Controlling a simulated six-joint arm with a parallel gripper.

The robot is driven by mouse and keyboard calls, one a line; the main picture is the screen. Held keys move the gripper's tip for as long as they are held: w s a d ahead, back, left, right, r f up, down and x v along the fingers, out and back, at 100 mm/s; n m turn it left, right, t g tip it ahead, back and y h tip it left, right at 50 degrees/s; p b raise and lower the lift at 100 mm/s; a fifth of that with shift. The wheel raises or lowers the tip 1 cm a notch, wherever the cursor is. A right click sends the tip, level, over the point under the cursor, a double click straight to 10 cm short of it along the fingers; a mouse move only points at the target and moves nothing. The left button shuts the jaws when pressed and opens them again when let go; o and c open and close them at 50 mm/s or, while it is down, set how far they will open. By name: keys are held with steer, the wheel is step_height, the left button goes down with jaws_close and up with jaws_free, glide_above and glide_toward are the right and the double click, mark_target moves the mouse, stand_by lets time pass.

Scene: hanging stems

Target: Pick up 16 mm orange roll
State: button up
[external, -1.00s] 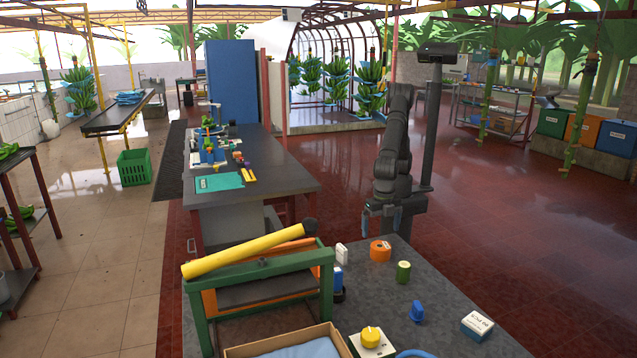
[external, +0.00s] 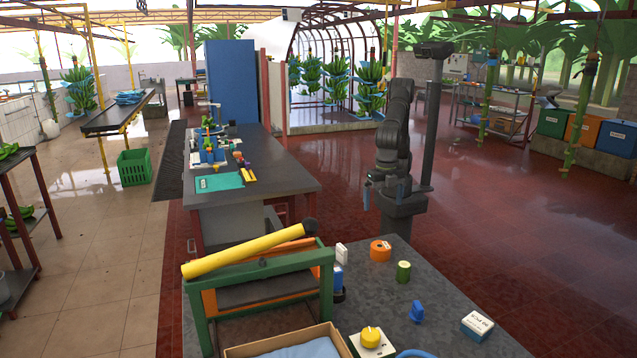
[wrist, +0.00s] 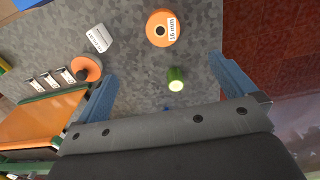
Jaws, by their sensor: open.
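The orange roll (external: 380,250) lies on the grey table near its far edge. In the wrist view the orange roll (wrist: 162,28) shows at the top centre, with a dark centre hole and a white label reading 16 mm. My gripper (external: 384,190) is above and beyond the table's far edge, apart from the roll. In the wrist view my gripper (wrist: 165,88) has its two blue fingers spread wide. Nothing is between the fingertips but the view of the table below, with a green roll (wrist: 176,78) showing there.
Right of the orange roll stands the green roll (external: 403,271). A white labelled block (external: 341,254) stands to its left. A blue piece (external: 416,311) and a white labelled box (external: 477,325) are nearer. A green frame (external: 325,290) with a yellow tube (external: 243,251) is at left.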

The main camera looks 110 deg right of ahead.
mark_target(381, 246)
steer(key=shift+c, duration=0.2)
stand_by(0.3)
steer(key=shift+c, duration=0.9)
steer(key=f+m, duration=0.1)
steer(key=f, duration=0.3)
steer(key=f+m, duration=0.1)
steer(key=f, duration=0.4)
steer(key=s+f+m, duration=0.1)
steer(key=f, duration=0.3)
steer(key=shift+s+a+f+m, duration=0.1)
steer(key=shift+a+f+m, duration=0.1)
steer(key=shift+a+m, duration=0.1)
steer(key=shift+w+d+f, duration=0.1)
steer(key=shift+w+f, duration=0.1)
steer(key=shift+f, duration=1.15)
steer(key=shift+w+d+f, duration=0.1)
steer(key=shift+w+f, duration=0.05)
steer(key=shift+f, duration=1.2)
steer(key=c, duration=1.1)
